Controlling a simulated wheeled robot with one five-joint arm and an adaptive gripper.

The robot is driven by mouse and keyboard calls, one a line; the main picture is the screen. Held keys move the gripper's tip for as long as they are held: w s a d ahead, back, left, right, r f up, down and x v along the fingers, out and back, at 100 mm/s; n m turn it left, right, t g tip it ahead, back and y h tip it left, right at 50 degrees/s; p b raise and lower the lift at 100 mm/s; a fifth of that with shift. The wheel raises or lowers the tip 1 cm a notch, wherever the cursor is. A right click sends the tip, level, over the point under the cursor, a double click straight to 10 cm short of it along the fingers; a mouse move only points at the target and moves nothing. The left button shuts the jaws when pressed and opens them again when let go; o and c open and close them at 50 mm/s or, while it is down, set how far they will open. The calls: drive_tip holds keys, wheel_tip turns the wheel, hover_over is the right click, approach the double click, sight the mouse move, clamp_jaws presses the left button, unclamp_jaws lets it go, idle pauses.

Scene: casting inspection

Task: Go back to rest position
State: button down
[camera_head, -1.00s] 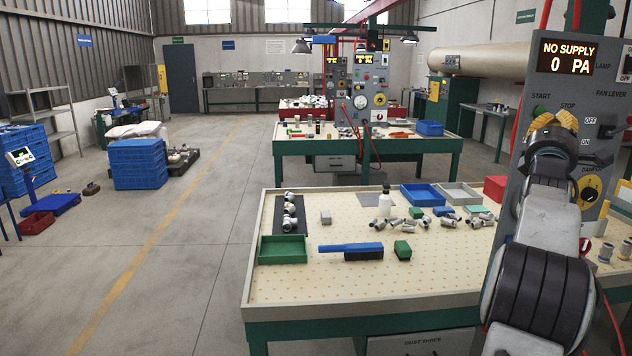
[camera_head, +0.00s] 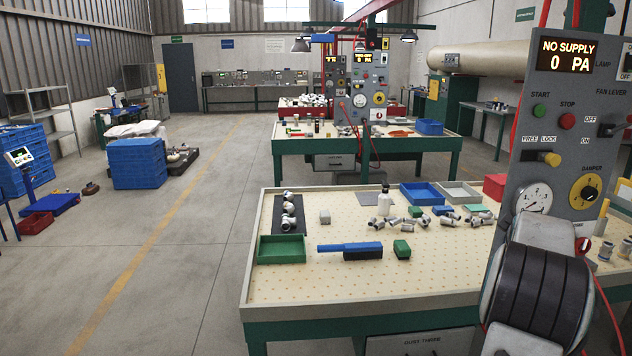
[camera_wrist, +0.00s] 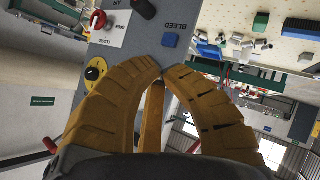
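Past the tips stands the grey control panel (camera_wrist: 122,38), seen turned, with a red knob (camera_wrist: 98,19), a blue button (camera_wrist: 170,40) and a yellow dial (camera_wrist: 95,72). In the head view my arm is folded low at the right edge, in front of the lower part of the panel (camera_head: 570,100). My gripper is hidden there.
The near workbench (camera_head: 350,290) carries a green tray (camera_head: 281,249), a blue-handled brush (camera_head: 352,250), a blue tray (camera_head: 421,194), a white bottle (camera_head: 384,204) and several metal castings. Blue crates (camera_head: 138,163) stand on the left. The floor (camera_head: 190,250) left of the bench is clear.

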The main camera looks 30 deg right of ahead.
drive_tip(key=s+a+f+m+g+y, duration=0.2)
drive_tip(key=s+a+f+m+y, duration=0.15)
drive_tip(key=a+f, duration=0.6)
drive_tip(key=s+a+f+m+g+y, duration=0.2)
drive_tip(key=s+a+f+y, duration=0.2)
drive_tip(key=a, duration=1)
drive_tip(key=s+a+r+n+t+y, duration=0.1)
drive_tip(key=a+n, duration=0.4)
drive_tip(key=a, duration=1.1)
drive_tip(key=s+a+r+n+t+y, duration=0.1)
drive_tip(key=s+a+r+n, duration=0.2)
drive_tip(key=a, duration=1.3)
drive_tip(key=shift+s+a+r+n+y, duration=0.2)
drive_tip(key=shift+s+n+y, duration=0.15)
drive_tip(key=shift+n, duration=1)
drive_tip(key=shift+d, duration=0.15)
